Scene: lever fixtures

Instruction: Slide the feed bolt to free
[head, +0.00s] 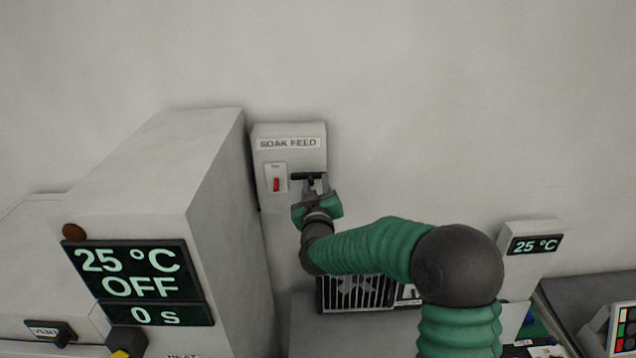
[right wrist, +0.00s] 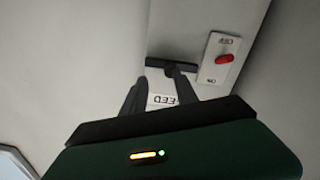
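The pale box labelled "SOAK FEED" (head: 290,133) is on the wall, right of the large cabinet. A short dark bar, apparently the feed bolt (head: 303,175), is on its front; it also shows in the right wrist view (right wrist: 165,65). My right gripper (head: 314,184) is at the bar. In the right wrist view its two dark fingers (right wrist: 158,82) stand apart, with part of the label visible between them. The fingertips are close to the bar; I cannot tell whether they touch it. My left gripper is not in view.
A red switch (head: 276,184) on a white plate is just left of the bar. The large cabinet (head: 215,190) with a "25 °C OFF 0 s" display (head: 135,270) stands close on the left. A vent grille (head: 352,292) and another display (head: 535,245) are lower right.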

